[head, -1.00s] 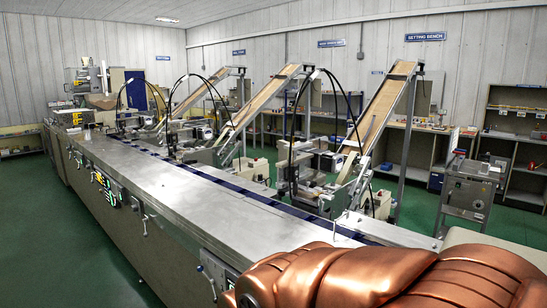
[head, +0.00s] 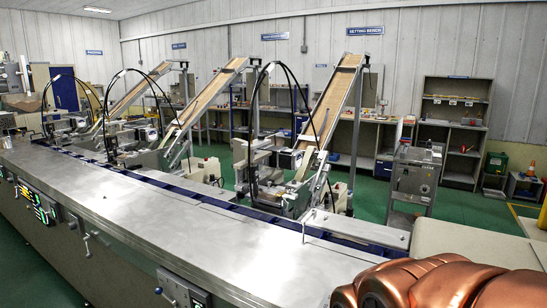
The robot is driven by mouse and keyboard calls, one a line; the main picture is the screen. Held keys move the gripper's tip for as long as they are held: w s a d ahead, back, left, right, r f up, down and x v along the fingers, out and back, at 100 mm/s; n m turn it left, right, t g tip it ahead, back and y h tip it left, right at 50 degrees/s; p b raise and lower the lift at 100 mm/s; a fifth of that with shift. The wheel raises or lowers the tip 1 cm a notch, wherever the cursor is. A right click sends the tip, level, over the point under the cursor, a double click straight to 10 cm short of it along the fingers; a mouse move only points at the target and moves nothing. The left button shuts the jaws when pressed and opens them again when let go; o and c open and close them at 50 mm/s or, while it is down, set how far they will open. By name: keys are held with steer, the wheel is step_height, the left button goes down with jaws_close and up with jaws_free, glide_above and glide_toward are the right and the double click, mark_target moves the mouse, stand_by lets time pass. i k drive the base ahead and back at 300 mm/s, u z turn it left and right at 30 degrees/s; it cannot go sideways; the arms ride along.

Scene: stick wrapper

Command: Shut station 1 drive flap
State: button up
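A long wrapping machine with a flat steel top (head: 160,205) runs from the lower right to the far left. Its front side carries a lit control panel (head: 40,208), a lever handle (head: 86,243) and a dark panel with a knob (head: 183,292) at the bottom edge. I cannot tell which part is the station 1 drive flap, or whether it stands open. A copper-coloured part of my own arm fills the lower right corner. My gripper is not in the picture.
Several inclined feeders (head: 335,100) rise behind a blue conveyor strip (head: 205,192). A grey wheeled cabinet (head: 413,180) stands at right, with shelves (head: 455,125) behind it. Green floor (head: 30,270) is clear on the machine's near side at lower left.

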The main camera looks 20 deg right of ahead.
mark_target(238, 153)
steer(key=z, duration=0.1)
steer(key=k, duration=0.45)
steer(key=u, duration=1.4)
steer(key=i, duration=1.1)
steer(key=u, duration=0.5)
steer(key=i, duration=1.55)
steer(key=z, duration=1.35)
steer(key=i, duration=1.1)
steer(key=z, duration=0.25)
